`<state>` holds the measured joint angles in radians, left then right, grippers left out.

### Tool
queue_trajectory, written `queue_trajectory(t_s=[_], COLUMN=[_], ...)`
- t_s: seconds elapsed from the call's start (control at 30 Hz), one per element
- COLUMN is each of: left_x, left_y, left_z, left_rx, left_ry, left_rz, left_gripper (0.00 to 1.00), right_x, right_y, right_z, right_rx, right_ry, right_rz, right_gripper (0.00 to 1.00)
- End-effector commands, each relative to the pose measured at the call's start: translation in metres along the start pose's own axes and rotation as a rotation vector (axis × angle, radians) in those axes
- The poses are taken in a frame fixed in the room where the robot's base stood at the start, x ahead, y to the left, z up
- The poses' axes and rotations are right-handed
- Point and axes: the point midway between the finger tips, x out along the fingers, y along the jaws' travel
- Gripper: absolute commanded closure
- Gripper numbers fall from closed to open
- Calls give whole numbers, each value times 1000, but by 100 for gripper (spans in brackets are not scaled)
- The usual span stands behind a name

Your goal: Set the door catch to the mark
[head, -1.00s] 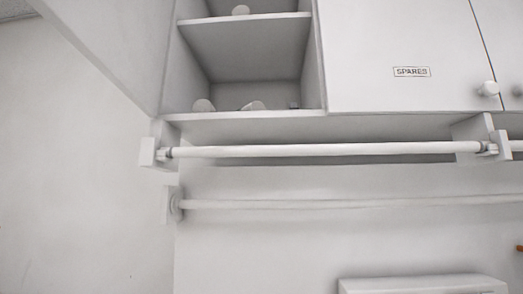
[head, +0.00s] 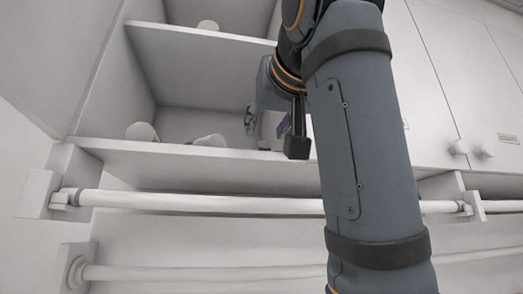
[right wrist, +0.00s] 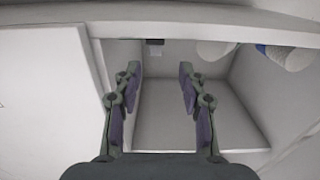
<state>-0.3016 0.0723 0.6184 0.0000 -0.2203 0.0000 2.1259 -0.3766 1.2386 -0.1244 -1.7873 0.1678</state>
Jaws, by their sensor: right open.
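My right gripper (head: 266,128) is open in front of the lower compartment of the white cabinet, towards its right side. In the right wrist view its fingers (right wrist: 160,88) are spread with nothing between them. A small dark block (right wrist: 154,41) lies beyond the fingertips, at the compartment's edge; I cannot tell whether it is the door catch. It does not show clearly in the head view, where my arm covers that corner. I cannot make out a mark. My left gripper is not in view.
Rounded pale objects stand in the lower compartment (head: 142,131) and on the shelf above (head: 207,25). A white rail (head: 200,202) runs below the cabinet, with another lower. Closed doors with round knobs (head: 457,147) are at right.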

Motion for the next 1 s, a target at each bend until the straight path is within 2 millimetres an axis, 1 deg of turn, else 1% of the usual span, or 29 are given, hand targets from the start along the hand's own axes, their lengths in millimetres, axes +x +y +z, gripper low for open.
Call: queue_trajectory(t_s=[0.07, 0.17, 0.4, 0.5, 0.6, 0.7, 0.93, 0.97, 1.0], left_x=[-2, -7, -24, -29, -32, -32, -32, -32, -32], left_y=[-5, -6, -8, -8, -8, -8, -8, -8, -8], left_z=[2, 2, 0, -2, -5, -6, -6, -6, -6], left_rx=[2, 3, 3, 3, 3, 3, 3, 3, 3], left_ry=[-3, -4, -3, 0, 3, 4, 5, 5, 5], left_rz=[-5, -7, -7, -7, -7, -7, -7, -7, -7], left_gripper=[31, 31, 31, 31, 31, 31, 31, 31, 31], right_x=[5, 20, 72, 88, 99, 104, 105, 105, 105], right_y=[1, 2, 2, 2, 2, 2, 2, 2, 2], right_z=[-1, -2, -3, -3, -2, -1, 0, 0, 0], right_rx=[1, 2, 2, 2, 2, 2, 2, 2, 2], right_ry=[0, -2, -2, -1, 1, 3, 3, 3, 3], right_rz=[2, 2, 3, 3, 3, 3, 3, 3, 3], right_gripper=[58, 58, 58, 58, 58, 58, 58, 60, 65])
